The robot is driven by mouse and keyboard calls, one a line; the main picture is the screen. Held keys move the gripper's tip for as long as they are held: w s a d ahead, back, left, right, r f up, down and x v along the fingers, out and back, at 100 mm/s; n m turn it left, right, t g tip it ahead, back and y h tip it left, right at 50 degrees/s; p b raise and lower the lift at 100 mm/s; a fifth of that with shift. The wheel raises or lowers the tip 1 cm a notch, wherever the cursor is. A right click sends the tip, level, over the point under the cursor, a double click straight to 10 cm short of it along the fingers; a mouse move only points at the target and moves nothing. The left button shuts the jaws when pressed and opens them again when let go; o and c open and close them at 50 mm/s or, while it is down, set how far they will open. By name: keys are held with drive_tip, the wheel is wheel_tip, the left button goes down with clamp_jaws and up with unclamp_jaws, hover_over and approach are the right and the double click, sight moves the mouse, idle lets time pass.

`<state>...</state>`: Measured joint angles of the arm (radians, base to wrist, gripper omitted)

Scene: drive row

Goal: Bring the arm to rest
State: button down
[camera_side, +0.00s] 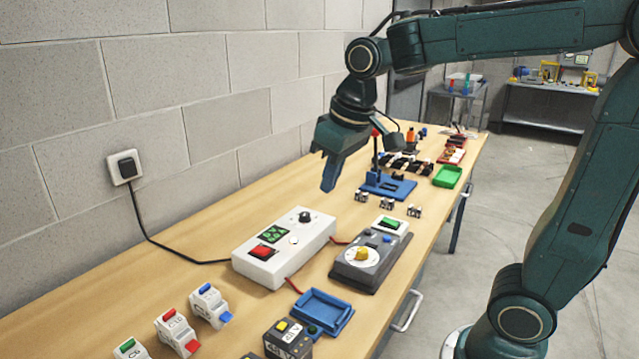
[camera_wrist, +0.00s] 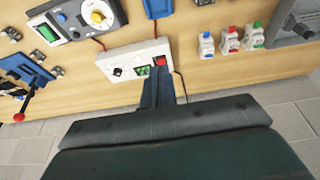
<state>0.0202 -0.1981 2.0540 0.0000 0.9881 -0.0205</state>
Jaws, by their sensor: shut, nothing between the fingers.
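My gripper (camera_side: 329,178) is shut and empty. In the side view it points down and hangs above the wooden table (camera_side: 190,240), beyond the white control box and apart from it. In the wrist view the shut fingers of my gripper (camera_wrist: 158,88) reach up the picture and cover part of the white box (camera_wrist: 125,58). The white box (camera_side: 311,230) has a red button, a green display and a black knob. My gripper touches nothing that I can see.
A grey box with a yellow dial (camera_side: 361,255) stands right of the white box. A blue base with a red-topped lever (camera_side: 388,186) stands close behind my gripper. A blue tray (camera_side: 322,309), a green tray (camera_side: 447,177) and white breaker-like modules (camera_side: 210,304) stand around. Bare table lies along the wall.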

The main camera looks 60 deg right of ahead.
drive_tip(key=s+f+t, duration=0.2)
drive_tip(key=s+f, duration=0.1)
drive_tip(key=s, duration=1.1)
drive_tip(key=shift+s+a, duration=0.25)
drive_tip(key=shift+a, duration=0.1)
